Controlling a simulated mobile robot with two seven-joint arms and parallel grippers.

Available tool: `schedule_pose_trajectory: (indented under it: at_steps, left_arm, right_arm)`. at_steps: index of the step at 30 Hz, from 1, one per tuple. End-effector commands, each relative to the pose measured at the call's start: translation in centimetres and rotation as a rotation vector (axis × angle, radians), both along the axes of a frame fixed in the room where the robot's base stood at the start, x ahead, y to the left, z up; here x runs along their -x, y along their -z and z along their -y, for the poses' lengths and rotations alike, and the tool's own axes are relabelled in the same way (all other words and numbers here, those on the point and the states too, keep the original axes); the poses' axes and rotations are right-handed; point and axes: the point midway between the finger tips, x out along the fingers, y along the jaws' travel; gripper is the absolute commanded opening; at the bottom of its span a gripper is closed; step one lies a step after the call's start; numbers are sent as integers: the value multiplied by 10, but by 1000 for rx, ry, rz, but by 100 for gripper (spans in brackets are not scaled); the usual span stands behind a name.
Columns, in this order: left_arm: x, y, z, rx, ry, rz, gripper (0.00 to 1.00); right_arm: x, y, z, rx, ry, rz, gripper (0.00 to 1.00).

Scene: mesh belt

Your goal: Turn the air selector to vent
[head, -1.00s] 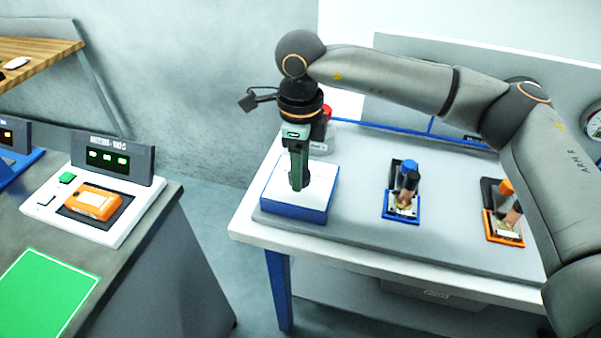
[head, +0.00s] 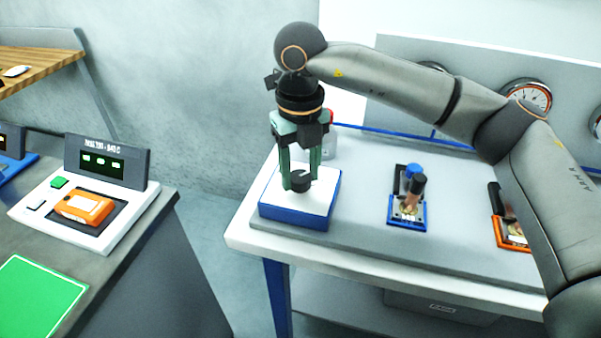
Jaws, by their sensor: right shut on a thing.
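The air selector is a dark round knob (head: 302,180) on a box with a white top and blue sides (head: 292,216), at the left end of the bench. My right gripper (head: 299,187) points straight down over the box, its green fingers shut on the knob. The fingers and knob hide any markings around it, so I cannot read which position it points to. My left gripper is not in view.
A blue-handled valve (head: 415,171) and an orange-framed valve (head: 500,232) stand to the right on the grey bench top (head: 360,225). Gauges (head: 527,95) are on the panel behind. A docked orange handheld (head: 87,208) is on the left counter.

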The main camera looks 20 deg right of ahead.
Motion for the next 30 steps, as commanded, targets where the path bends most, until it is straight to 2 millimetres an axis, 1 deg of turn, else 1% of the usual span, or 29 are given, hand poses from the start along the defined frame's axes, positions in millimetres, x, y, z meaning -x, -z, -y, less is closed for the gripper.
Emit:
schedule_pose_trajectory:
  at_steps: [3,9,25,26,30]
  left_arm:
    - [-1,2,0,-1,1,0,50]
    - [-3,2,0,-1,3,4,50]
    - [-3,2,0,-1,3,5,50]
    - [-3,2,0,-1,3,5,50]
    - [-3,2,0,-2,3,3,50]
  right_arm:
    - [-1,-1,0,-2,57,4,0]
    - [-1,-1,0,-1,114,4,0]
    - [-1,-2,0,-2,135,5,0]
    - [-1,-2,0,-2,135,5,55]
    - [-1,-1,0,-2,133,4,71]
